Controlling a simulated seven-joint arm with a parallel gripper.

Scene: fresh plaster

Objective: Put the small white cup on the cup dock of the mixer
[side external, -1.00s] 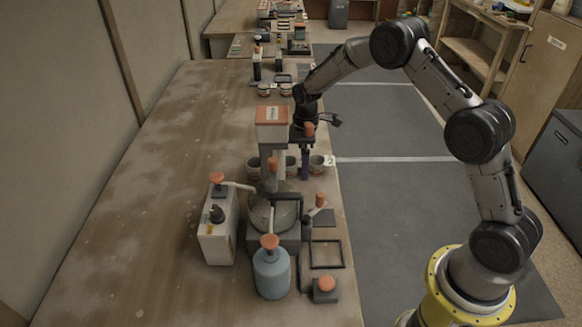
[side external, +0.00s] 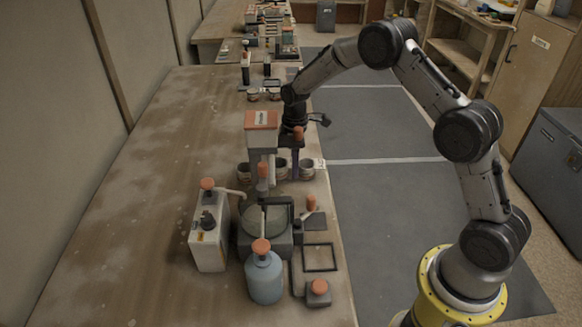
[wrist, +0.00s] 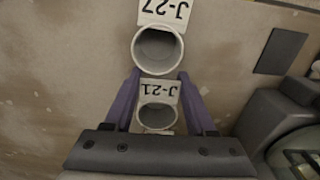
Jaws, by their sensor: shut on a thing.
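My gripper (wrist: 159,74) has purple fingers pointing down. It is shut on a small white cup with a card marked J-21 (wrist: 157,93), which sits between the fingers in the wrist view. A wider white cup marked J-27 (wrist: 157,48) stands just beyond the fingertips. In the side view my gripper (side external: 296,172) is down among the cups, where a near finger hides part of the row. The mixer (side external: 265,240) stands nearer that camera, with a bowl on a dark base. I cannot tell which part of it is the cup dock.
A blue bottle (side external: 264,279), a white dispenser (side external: 208,245) and a red-topped tower (side external: 262,121) crowd round the mixer. A dark square frame (side external: 320,270) and a red-button box (side external: 318,291) lie at the table's right edge. The table's left side is clear.

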